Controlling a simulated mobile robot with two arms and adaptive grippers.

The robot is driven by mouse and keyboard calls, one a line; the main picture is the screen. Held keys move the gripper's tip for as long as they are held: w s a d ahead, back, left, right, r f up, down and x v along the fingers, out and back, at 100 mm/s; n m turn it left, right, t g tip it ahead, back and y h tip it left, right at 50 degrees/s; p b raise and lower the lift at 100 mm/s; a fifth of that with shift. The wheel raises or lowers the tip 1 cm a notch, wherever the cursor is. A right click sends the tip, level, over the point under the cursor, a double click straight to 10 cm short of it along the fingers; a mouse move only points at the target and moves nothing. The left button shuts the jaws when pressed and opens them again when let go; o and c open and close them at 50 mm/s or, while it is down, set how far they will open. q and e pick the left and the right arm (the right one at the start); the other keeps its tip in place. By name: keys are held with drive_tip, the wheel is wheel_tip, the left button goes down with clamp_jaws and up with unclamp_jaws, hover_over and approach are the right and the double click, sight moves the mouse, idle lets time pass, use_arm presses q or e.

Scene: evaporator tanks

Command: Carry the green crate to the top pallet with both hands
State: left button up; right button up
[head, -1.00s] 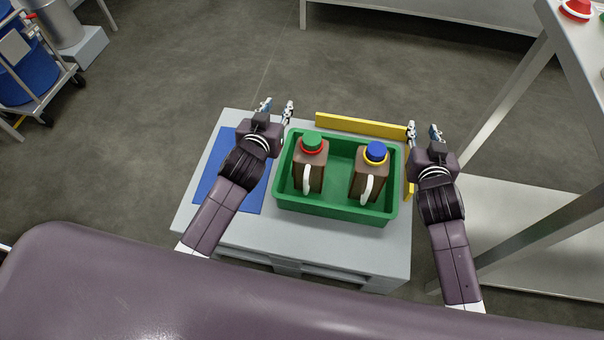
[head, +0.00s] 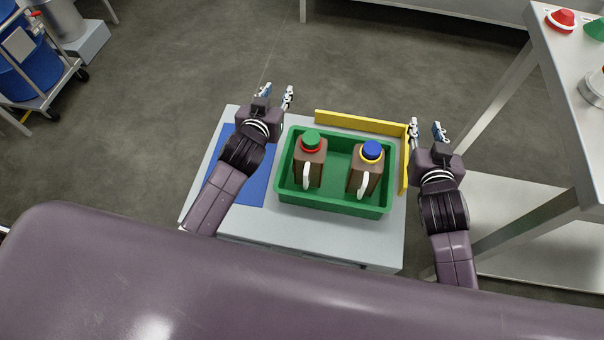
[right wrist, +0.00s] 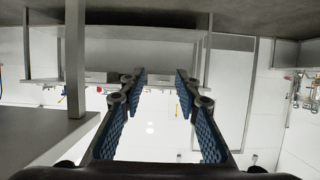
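The green crate (head: 335,207) sits on a light grey pallet (head: 300,235) and holds two brown jugs. One jug (head: 309,168) has a green cap with a red ring. The other jug (head: 366,176) has a blue cap with a yellow ring. My left gripper (head: 275,95) is beyond the crate's left side, open and empty. My right gripper (head: 426,131) is to the right of the crate, apart from it, open and empty. The right wrist view shows its two blue-padded fingers (right wrist: 160,100) spread with nothing between them.
A blue mat (head: 254,170) lies on the pallet left of the crate. Yellow edge strips (head: 360,123) stand along its back and right. A metal table (head: 570,110) with a red cap stands at the right. A blue drum cart (head: 40,80) is at the far left.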

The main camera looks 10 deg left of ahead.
drive_tip(key=v, duration=0.6)
drive_tip(key=shift+s, duration=0.4)
